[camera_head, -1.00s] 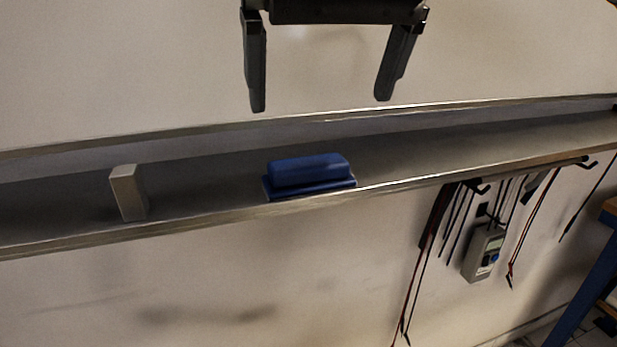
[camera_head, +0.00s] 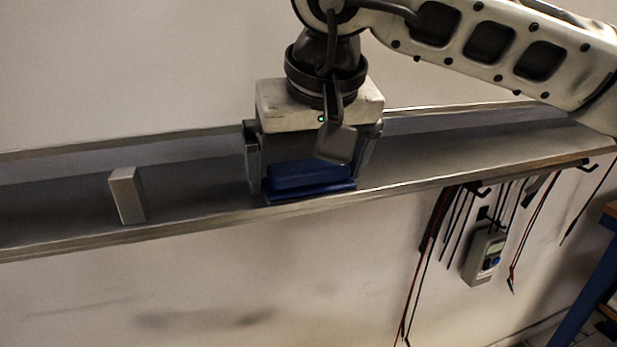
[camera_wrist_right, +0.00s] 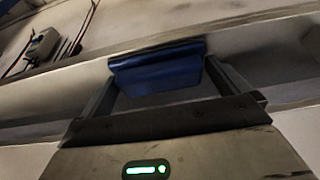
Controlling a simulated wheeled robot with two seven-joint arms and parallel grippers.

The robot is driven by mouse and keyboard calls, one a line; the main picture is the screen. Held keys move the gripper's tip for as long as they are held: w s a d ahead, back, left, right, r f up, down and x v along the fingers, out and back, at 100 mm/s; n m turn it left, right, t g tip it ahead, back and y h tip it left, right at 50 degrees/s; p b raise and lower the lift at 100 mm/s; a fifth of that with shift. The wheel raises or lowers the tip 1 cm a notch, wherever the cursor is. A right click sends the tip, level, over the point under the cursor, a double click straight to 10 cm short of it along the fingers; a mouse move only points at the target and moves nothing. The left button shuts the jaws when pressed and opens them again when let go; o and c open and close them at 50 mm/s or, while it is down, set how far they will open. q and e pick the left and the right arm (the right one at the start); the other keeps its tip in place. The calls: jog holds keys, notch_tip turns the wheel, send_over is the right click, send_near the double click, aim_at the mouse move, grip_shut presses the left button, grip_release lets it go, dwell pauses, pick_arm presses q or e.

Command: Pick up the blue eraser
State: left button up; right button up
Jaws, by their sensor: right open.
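The blue eraser (camera_head: 308,178) lies on the grey metal ledge (camera_head: 440,160), close to its front edge. My right gripper (camera_head: 308,183) has come down over it from above, with one finger at its left end and the other towards its right end. The jaws are open. In the right wrist view the eraser (camera_wrist_right: 157,68) shows between the two fingers (camera_wrist_right: 157,80), and I cannot tell whether either finger touches it. The upper part of the eraser is partly hidden by the gripper body in the head view. My left gripper is not in view.
A small grey block (camera_head: 127,195) stands on the ledge to the left. Below the ledge on the right hang several cables (camera_head: 428,250) and a grey meter (camera_head: 484,255). A blue-legged bench (camera_head: 590,265) is at the right edge. The ledge between block and eraser is clear.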

aim_at(304, 159)
jog(key=c, duration=0.6)
jog(key=shift+c, duration=0.2)
jog(key=shift+r, duration=0.1)
jog(key=shift+r, duration=0.4)
notch_tip(304, 159, up, 2)
jog(key=shift+r, duration=0.25)
jog(key=s+d+r, duration=0.8)
jog(key=s+r, duration=0.1)
jog(key=s, duration=0.2)
jog(key=shift+s+r+b, duration=0.3)
